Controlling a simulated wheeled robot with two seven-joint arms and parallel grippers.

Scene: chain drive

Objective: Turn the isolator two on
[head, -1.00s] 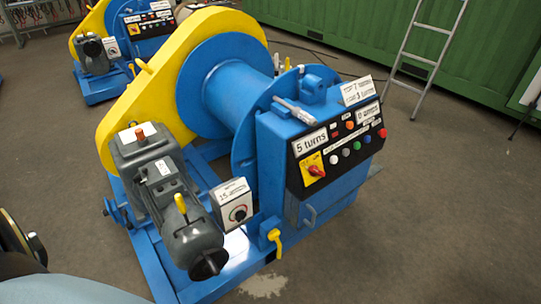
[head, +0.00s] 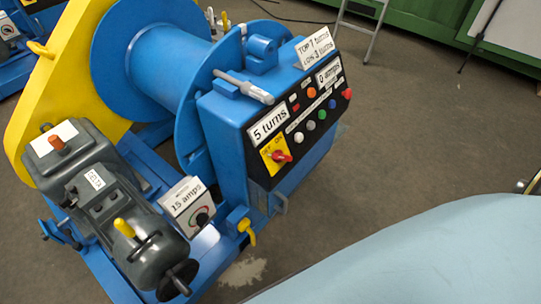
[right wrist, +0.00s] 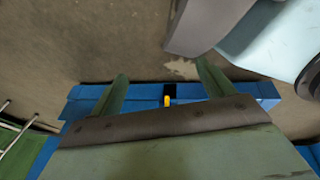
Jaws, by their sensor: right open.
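The isolator switch is a red rotary handle (head: 281,156) on a yellow plate with small lettering, on the front panel of the blue control box (head: 225,130). I see no label naming it as number two, and I cannot tell which mark its handle points to. My right gripper (right wrist: 165,80) is open and empty in the right wrist view. Its two green fingers are above a blue frame (right wrist: 80,100), with a small yellow part (right wrist: 166,101) between them in the picture. The isolator does not show clearly there. Neither gripper shows in the head view.
Left of the box are the winch drum (head: 160,60), a grey motor (head: 110,200), a "15 amps" meter (head: 186,201) and a yellow guard (head: 50,90). The panel also has a "5 turns" display (head: 268,125) and several coloured buttons. Floor right of the box is open.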

